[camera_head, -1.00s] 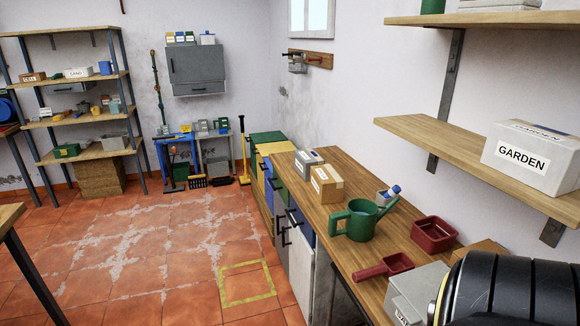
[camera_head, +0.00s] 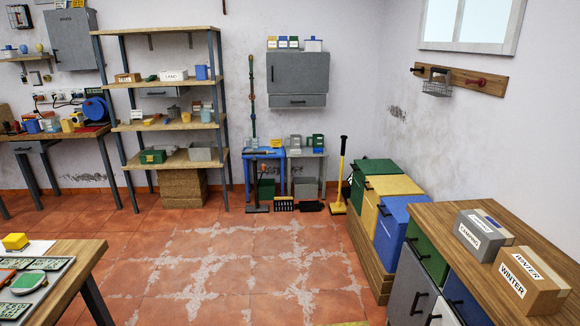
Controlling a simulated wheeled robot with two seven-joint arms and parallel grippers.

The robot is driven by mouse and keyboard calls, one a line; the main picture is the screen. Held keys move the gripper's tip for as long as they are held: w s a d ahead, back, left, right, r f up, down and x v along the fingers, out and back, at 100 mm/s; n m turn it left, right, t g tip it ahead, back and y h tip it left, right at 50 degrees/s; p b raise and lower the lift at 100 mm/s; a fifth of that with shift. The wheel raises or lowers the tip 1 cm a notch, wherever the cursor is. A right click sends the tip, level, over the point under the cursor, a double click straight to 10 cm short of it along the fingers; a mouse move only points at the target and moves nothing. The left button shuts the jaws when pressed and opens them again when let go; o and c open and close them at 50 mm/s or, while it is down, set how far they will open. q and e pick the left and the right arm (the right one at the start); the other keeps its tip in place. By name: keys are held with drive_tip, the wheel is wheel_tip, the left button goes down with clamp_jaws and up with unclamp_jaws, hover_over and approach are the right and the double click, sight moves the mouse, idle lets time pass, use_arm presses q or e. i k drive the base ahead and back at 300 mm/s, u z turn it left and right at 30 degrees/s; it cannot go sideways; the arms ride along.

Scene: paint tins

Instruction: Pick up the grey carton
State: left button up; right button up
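A grey carton (camera_head: 480,234) with a white label that seems to read CAMPING stands on the wooden worktop (camera_head: 437,217) at the right. A brown carton (camera_head: 526,280) labelled WINTER stands close to it on its near right side. Neither of my grippers is in view, so nothing shows of what they hold.
Green, yellow and blue bins (camera_head: 405,222) stand beyond the worktop, with cabinet doors below its front. A table (camera_head: 72,262) with trays and a yellow block is at the lower left. Shelving (camera_head: 160,127) stands at the back. The tiled floor (camera_head: 240,265) between is mostly clear.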

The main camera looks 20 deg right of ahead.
sight(480, 233)
drive_tip(key=z, duration=0.25)
drive_tip(key=i, duration=2)
drive_tip(key=z, duration=0.85)
drive_tip(key=i, duration=1.65)
drive_tip(key=z, duration=2)
drive_tip(key=i, duration=1)
drive_tip(key=z, duration=0.7)
